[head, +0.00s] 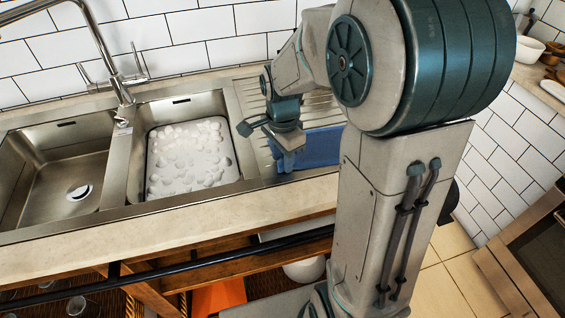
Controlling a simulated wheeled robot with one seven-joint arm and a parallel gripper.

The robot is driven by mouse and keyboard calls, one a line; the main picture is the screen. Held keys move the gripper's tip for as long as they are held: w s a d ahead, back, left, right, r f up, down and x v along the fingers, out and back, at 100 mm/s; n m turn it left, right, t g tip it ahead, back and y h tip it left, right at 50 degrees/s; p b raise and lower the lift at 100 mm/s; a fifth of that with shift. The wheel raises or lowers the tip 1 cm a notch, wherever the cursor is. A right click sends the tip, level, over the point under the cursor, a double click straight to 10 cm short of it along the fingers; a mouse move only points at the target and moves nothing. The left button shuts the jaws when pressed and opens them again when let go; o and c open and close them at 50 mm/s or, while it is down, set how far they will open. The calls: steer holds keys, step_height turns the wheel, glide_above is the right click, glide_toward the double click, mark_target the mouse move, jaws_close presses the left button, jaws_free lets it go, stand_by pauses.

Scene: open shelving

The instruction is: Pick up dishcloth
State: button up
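A blue dishcloth (322,147) lies on the ribbed metal drainboard to the right of the sinks, partly hidden behind my arm. My gripper (284,150) is at the left end of the cloth, pointing down, with its lower end at or just above it. A lighter blue patch shows below the gripper, and I cannot tell whether it is cloth or finger. The fingertips are too small and overlapped to show whether they are open or shut, or whether they touch the cloth.
Left of the drainboard is a sink with foamy water (190,158), then an empty sink (62,182). A tall faucet (108,55) stands behind them. A tiled wall (190,35) backs the counter. A rail (190,270) runs below its front edge. White bowls (529,49) stand at the far right.

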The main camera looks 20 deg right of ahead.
jaws_close()
step_height(320, 180, up, 12)
steer(key=p, duration=0.9)
step_height(320, 180, up, 18)
steer(key=p, duration=1.4)
